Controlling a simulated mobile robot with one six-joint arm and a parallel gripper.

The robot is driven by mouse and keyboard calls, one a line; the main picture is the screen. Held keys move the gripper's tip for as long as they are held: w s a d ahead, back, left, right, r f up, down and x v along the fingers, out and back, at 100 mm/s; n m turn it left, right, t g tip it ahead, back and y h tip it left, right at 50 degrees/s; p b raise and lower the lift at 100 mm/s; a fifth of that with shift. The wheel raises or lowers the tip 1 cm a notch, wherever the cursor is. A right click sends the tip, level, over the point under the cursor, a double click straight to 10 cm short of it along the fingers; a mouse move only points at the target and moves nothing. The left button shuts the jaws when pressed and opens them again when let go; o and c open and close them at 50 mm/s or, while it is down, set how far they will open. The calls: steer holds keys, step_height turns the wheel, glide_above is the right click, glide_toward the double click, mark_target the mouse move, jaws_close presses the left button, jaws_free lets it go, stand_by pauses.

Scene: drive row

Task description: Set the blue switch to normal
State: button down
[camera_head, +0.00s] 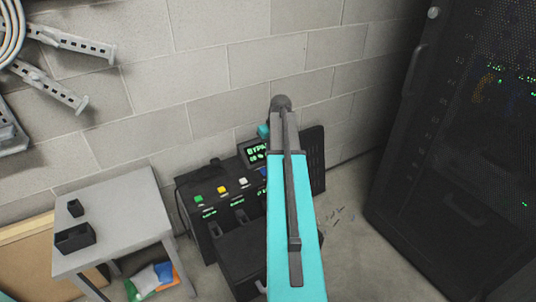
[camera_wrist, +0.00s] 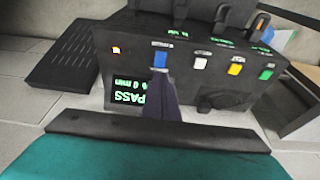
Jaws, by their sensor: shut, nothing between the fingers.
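The blue switch (camera_wrist: 160,58) is on a black panel (camera_wrist: 215,92), which appears upside down in the wrist view. My gripper (camera_wrist: 168,74) is shut and empty. Its dark tip is right at the lower edge of the blue switch; I cannot tell whether it touches. A display (camera_wrist: 130,95) beside the tip shows green text, with PASS and "0 min" readable. In the head view, the display (camera_head: 257,152) starts with BYPA and the rest is hidden behind my arm. Only a sliver of the blue switch (camera_head: 263,172) shows there beside my teal arm.
White (camera_wrist: 199,63), yellow (camera_wrist: 235,68) and green (camera_wrist: 266,74) switches sit in a row with the blue one. A small orange light (camera_wrist: 116,50) is lit. A grey table (camera_head: 125,215) stands left of the panel, and a black server rack (camera_head: 450,160) stands right.

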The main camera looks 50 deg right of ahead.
steer(key=shift+w+r, duration=0.1)
steer(key=shift+r, duration=0.05)
steer(key=w+p, duration=0.1)
steer(key=p, duration=0.1)
steer(key=shift+d+r+t+p, duration=0.1)
steer(key=shift+d+t+p, duration=0.1)
steer(key=shift+t+p, duration=0.15)
steer(key=shift+w, duration=0.1)
steer(key=b, duration=0.1)
glide_above(263, 169)
steer(key=s, duration=0.1)
steer(key=f, duration=1.1)
steer(key=shift+s+a+f, duration=0.15)
steer(key=shift+a+f, duration=0.1)
steer(key=shift+f, duration=0.95)
